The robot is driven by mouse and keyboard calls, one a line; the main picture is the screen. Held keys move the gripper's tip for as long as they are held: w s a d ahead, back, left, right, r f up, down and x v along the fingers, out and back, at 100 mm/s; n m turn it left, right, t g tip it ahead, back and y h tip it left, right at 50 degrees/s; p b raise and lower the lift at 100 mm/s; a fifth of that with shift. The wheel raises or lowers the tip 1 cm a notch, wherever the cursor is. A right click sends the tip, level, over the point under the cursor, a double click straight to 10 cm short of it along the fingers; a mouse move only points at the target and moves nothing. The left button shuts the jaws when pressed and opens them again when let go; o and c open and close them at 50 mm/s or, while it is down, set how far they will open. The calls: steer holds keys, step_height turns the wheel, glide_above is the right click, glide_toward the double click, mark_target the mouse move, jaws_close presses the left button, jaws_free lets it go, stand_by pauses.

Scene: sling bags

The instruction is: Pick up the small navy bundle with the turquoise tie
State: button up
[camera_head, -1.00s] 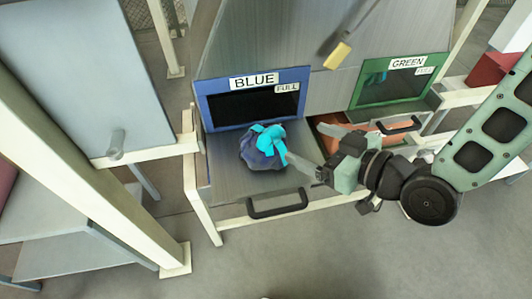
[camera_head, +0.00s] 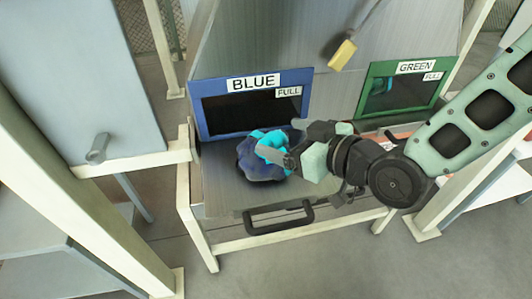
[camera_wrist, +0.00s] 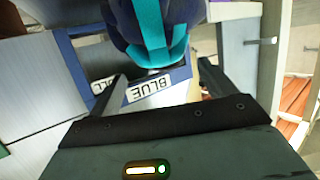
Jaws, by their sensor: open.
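The small navy bundle (camera_head: 258,168) with its turquoise tie (camera_head: 270,142) sits on the grey shelf in front of the blue-framed opening. My gripper (camera_head: 290,142) is open at the bundle's right side, with one finger in front of the tie in the head view. In the wrist view the bundle (camera_wrist: 128,18) and the tie (camera_wrist: 150,30) fill the top middle, beyond the two spread fingers (camera_wrist: 163,82). I cannot tell whether a finger touches the bundle. Its far side is hidden.
The blue frame marked BLUE and FULL (camera_head: 196,100) stands behind the bundle. A green frame marked GREEN (camera_head: 371,75) is to the right. A black handle (camera_head: 278,219) is on the shelf's front. A yellow-ended hanging tool (camera_head: 343,54) is above. A cream post (camera_head: 70,190) stands left.

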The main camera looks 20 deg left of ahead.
mark_target(271, 134)
steer(key=shift+p+x, duration=0.35)
steer(key=shift+x, duration=3.1)
steer(key=shift+s, duration=0.2)
steer(key=c, duration=1.2)
